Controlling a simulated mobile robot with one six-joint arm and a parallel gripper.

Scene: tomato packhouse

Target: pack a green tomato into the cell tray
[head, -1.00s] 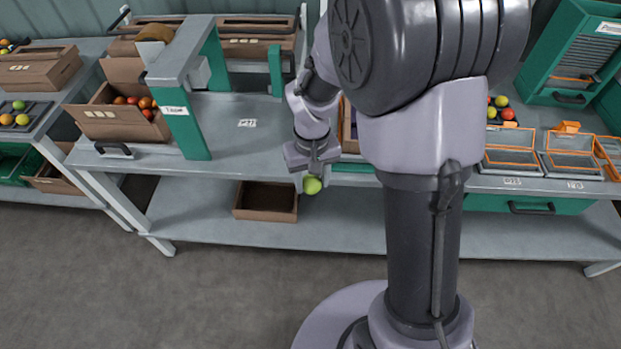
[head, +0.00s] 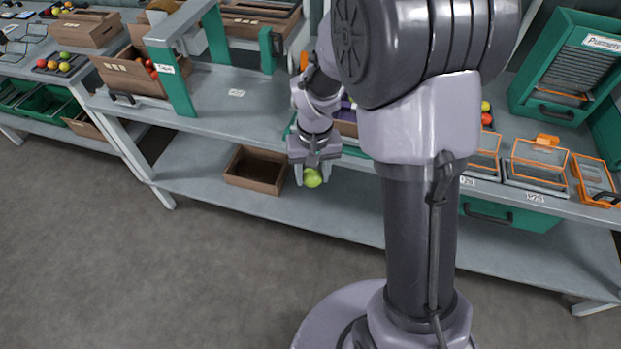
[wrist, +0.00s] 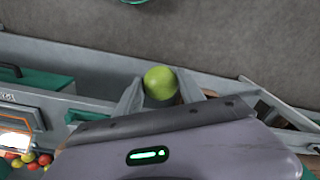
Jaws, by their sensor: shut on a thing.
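My gripper (head: 312,174) is shut on a green tomato (head: 313,178). It holds the tomato in the air in front of the bench's front edge, above the lower shelf level. In the wrist view the yellow-green tomato (wrist: 160,83) sits between the two fingers. A dark tray with several red, yellow and green tomatoes (head: 62,64) lies on the table at the far left. I cannot tell whether it is the cell tray.
A brown open crate (head: 256,170) stands on the lower shelf (head: 330,205), left of my gripper. Cardboard boxes (head: 122,72) and a green frame (head: 172,85) stand on the bench. Orange-rimmed clear containers (head: 540,160) are at right. The floor in front is clear.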

